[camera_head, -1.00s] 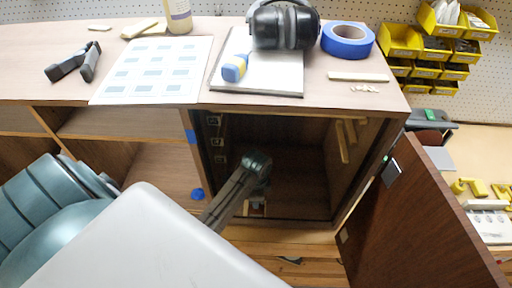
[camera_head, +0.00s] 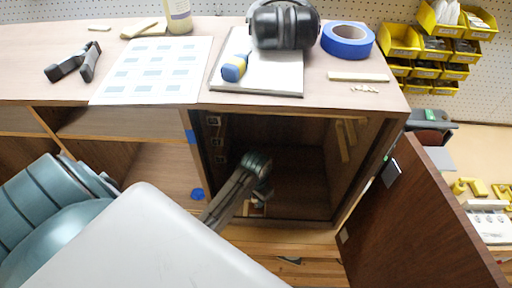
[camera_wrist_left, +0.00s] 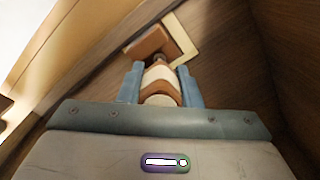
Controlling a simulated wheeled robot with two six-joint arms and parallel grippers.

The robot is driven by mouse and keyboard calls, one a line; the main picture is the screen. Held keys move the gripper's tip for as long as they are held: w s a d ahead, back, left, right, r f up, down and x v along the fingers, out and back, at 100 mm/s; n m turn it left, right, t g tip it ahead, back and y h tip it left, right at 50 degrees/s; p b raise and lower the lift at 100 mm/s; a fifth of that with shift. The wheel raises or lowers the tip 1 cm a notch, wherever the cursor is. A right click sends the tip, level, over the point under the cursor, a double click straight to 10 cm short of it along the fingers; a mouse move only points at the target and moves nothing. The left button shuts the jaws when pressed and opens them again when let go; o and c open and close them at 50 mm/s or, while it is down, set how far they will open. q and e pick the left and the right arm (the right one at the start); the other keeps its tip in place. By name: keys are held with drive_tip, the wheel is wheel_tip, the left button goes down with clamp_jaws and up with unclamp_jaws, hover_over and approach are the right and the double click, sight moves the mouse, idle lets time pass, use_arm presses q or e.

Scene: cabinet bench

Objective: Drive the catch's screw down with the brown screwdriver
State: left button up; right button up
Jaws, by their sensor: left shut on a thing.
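My left arm reaches into the open cabinet (camera_head: 290,180). My left gripper (camera_wrist_left: 160,83) is shut on the brown screwdriver (camera_wrist_left: 160,88), whose brown-and-cream handle shows between the blue-grey fingers in the left wrist view. Beyond the handle, a dark tip end meets or overlaps a brown block (camera_wrist_left: 148,42), which may be the catch. A cream angled strip (camera_wrist_left: 183,40) lies beside that block. The screw itself cannot be made out, nor whether the tip touches it. In the head view the left gripper (camera_head: 263,188) is low in the cabinet. My right gripper is not in view.
The cabinet door (camera_head: 415,215) stands open at the right. Yellow bins (camera_head: 430,45) hang behind.

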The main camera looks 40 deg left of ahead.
use_arm(q)
drive_tip(key=shift+c, duration=0.8)
drive_tip(key=shift+w+r, duration=0.1)
drive_tip(key=shift+r, duration=0.25)
wheel_tip(320, 180, up, 6)
drive_tip(key=shift+r, duration=0.1)
drive_tip(key=shift+f, duration=3.05)
drive_tip(key=shift+f, duration=0.4)
